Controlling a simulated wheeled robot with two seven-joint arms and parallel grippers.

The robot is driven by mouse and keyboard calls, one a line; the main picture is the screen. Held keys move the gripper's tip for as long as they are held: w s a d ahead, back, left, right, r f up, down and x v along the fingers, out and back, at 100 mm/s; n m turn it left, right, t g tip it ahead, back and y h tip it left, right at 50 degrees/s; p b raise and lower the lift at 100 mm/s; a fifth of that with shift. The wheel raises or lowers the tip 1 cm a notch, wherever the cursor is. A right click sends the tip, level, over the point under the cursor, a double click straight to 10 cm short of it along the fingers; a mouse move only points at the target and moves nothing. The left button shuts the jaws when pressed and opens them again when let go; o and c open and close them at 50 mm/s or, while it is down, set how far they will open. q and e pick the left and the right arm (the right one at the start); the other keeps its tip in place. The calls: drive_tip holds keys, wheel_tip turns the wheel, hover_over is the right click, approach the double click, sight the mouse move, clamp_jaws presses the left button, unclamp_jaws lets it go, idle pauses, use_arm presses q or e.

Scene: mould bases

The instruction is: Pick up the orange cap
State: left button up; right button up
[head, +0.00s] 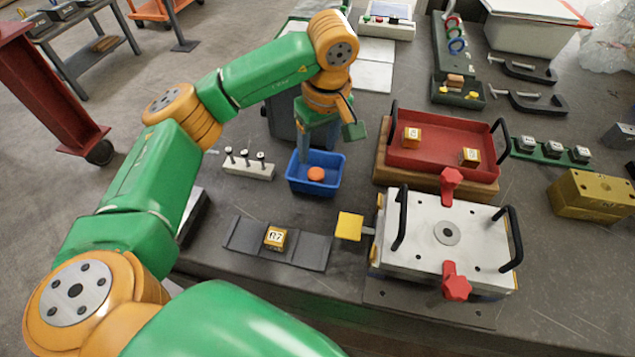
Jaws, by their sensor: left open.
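The orange cap (316,173) lies inside a small blue bin (335,184) near the middle of the table. My left gripper (329,140) is above the back of the bin, pointing down, with its fingers apart and nothing seen between them. The cap is in front of and below the gripper in the picture, and they look apart. How high the gripper is above the bin is hard to tell. My right gripper is out of view.
A white rack with several pins (247,170) stands left of the bin. A red tray (445,160) and a white mould plate (425,255) with black handles stand to the right.

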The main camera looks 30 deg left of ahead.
sight(316, 173)
use_arm(q)
drive_tip(key=shift+f, duration=0.75)
drive_tip(key=f+p, duration=0.1)
drive_tip(key=f, duration=0.1)
drive_tip(key=f+p, duration=0.1)
drive_tip(key=f, duration=0.1)
drive_tip(key=shift+w+a+p, duration=0.15)
drive_tip(key=shift+a+p, duration=0.05)
drive_tip(key=shift+p, duration=0.2)
wheel_tip(316, 173, down, 3)
drive_tip(key=shift+w+a+r, duration=0.1)
drive_tip(key=shift+w+a, duration=0.05)
clamp_jaws()
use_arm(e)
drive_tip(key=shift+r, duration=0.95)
